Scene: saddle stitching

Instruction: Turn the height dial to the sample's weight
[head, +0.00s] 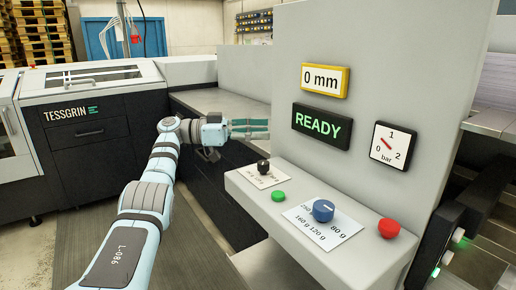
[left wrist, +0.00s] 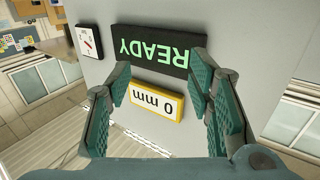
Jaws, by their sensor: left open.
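A blue dial (head: 323,210) stands on the grey control shelf (head: 300,230). The white card (head: 338,232) around it is printed with weights; I can read 80 g, 120 g and 160 g, and another at the upper left looks like 250 g. The dial's pointer is too small to read surely. My left gripper (head: 264,128) is open and empty, above and left of the dial, level with the READY display (head: 322,126). In the left wrist view its teal fingers (left wrist: 163,78) are spread before the panel. My right gripper is not in view. I see no paper sample.
A black knob (head: 263,166) on its own card, a green button (head: 278,196) and a red button (head: 389,228) share the shelf. Above are a yellow-framed 0 mm display (head: 325,80) and a bar gauge (head: 390,146). The upright grey panel (head: 400,70) bounds the space behind the shelf.

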